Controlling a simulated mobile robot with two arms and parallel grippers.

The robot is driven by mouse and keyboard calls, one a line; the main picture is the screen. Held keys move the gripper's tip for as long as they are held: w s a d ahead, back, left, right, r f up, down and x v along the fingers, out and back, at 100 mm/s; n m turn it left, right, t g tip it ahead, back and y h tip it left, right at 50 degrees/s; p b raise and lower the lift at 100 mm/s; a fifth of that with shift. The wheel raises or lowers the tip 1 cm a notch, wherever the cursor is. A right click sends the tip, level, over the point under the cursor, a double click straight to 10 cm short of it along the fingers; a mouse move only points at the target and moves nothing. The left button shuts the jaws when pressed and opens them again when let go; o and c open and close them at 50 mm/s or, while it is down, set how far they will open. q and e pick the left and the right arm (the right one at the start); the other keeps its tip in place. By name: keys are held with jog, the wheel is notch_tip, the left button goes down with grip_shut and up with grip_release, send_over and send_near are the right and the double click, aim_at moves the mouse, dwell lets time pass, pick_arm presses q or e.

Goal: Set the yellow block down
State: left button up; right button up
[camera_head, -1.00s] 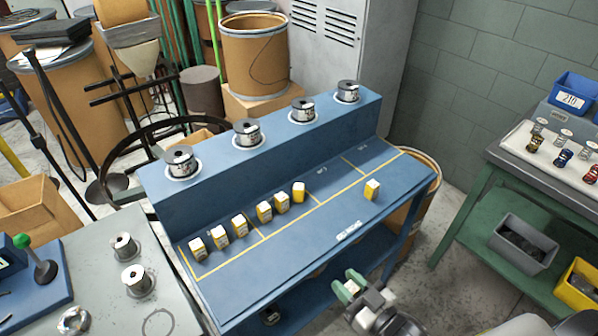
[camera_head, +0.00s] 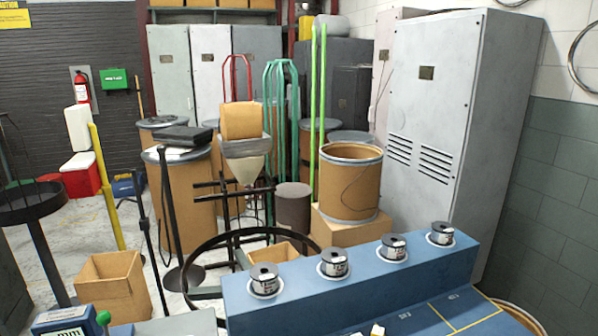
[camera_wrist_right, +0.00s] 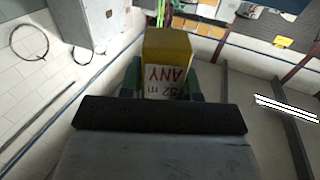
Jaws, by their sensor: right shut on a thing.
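The yellow block (camera_wrist_right: 167,45), with a white label and dark and red lettering, shows in the right wrist view. It sits between the green finger pads of my right gripper (camera_wrist_right: 166,78), which is shut on it. Only background shows behind the block, and no surface is seen touching it. In the head view, neither gripper shows. The blue bench (camera_head: 300,308) is cut off by the lower edge, so most of its marked top is hidden.
Several metal spools (camera_head: 334,262) stand on the bench's raised back ledge. Behind it are a fibre drum (camera_head: 348,185) and a tall grey cabinet (camera_head: 455,130). An open cardboard box (camera_head: 112,287) and a black stand (camera_head: 165,230) are at left.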

dwell(0.6)
jog(key=shift+a+f, duration=0.1)
jog(key=shift+f, duration=0.2)
notch_tip(320, 180, down, 12)
jog(key=s+d+n+g+y, duration=0.1)
jog(key=s+d+n+y, duration=0.1)
jog(key=n+y, duration=0.2)
jog(key=shift+r+y, duration=0.2)
jog(key=shift+y, duration=1)
jog(key=shift+w, duration=0.1)
